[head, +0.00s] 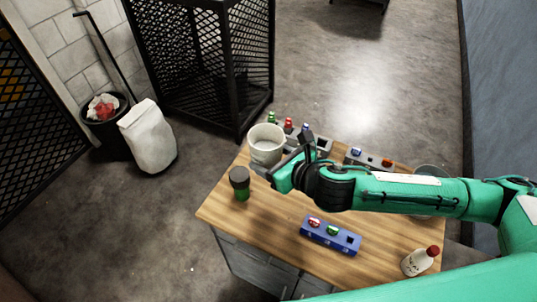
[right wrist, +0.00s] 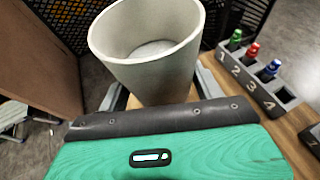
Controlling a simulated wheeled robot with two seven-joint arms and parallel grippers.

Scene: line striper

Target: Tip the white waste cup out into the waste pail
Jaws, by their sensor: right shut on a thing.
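The white cup (head: 267,146) is upright above or at the far left edge of the table. My right gripper (head: 275,170) is shut on it, with one finger on each side in the right wrist view (right wrist: 158,88). The cup's mouth faces up, and its pale inside shows in the right wrist view (right wrist: 150,48); I cannot tell whether anything lies at the bottom. A black pail (head: 107,137) with red and white waste in it stands on the floor at the left, apart from the cup. My left gripper is not in view.
A white sack (head: 148,138) stands beside the pail. A black mesh cage (head: 190,60) is behind the table (head: 275,225). A dark-lidded green jar (head: 240,183), a blue rack (head: 331,236), a numbered grey rack (right wrist: 250,75) and a red-capped bottle (head: 419,262) are on the table.

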